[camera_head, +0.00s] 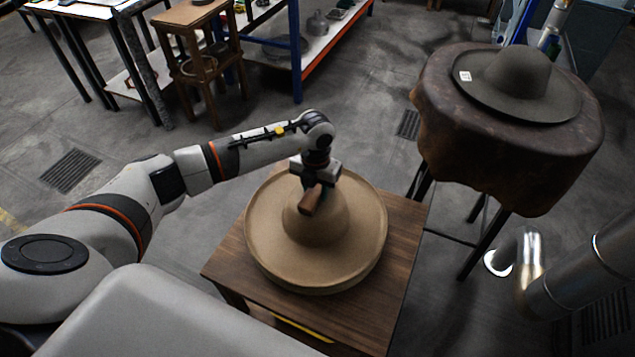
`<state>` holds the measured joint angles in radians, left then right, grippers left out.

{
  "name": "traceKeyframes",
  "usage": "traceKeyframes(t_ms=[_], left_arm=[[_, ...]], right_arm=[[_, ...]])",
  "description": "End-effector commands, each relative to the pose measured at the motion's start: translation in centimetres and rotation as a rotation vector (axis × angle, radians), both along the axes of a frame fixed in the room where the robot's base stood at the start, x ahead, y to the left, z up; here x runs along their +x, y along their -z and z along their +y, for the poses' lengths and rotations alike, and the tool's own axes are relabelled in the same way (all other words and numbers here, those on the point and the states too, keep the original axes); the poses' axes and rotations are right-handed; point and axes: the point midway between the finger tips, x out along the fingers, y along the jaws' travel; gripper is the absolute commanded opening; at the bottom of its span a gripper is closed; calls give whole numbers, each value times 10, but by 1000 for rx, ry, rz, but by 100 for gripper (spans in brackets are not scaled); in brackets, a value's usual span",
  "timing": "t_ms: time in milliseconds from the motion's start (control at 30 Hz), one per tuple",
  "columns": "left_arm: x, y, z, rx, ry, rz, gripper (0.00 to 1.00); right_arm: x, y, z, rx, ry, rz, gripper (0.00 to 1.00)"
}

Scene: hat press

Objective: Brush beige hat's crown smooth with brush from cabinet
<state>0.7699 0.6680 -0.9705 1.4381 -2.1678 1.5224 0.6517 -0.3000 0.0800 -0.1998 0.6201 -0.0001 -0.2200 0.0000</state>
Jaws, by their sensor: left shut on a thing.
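The beige hat (262,238) lies brim down on a small wooden table in the middle of the view, with its rounded crown (322,232) upward. My left gripper (312,186) is over the far side of the crown, pointing down. It is shut on a brush (311,200) with a brown wooden body. The brush is at the upper part of the crown and looks close to it or touching; its underside is hidden. My right gripper is not in view.
The wooden table (378,322) has bare top at its right and front corners. A dark hat (519,84) lies on a leather-covered stand (512,155) at the right. A shiny metal pipe (588,283) is at the lower right. A wooden stool (190,17) and shelving stand behind.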

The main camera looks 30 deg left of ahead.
Motion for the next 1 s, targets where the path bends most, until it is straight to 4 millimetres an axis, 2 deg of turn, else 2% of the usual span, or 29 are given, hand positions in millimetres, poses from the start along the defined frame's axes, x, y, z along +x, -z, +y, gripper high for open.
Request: traceKeyframes(t_ms=[267,1000], left_arm=[[-1,0,0,1,0,5,18],[0,-60,0,0,-1,0,18]], right_arm=[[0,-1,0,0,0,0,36],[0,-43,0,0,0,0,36]])
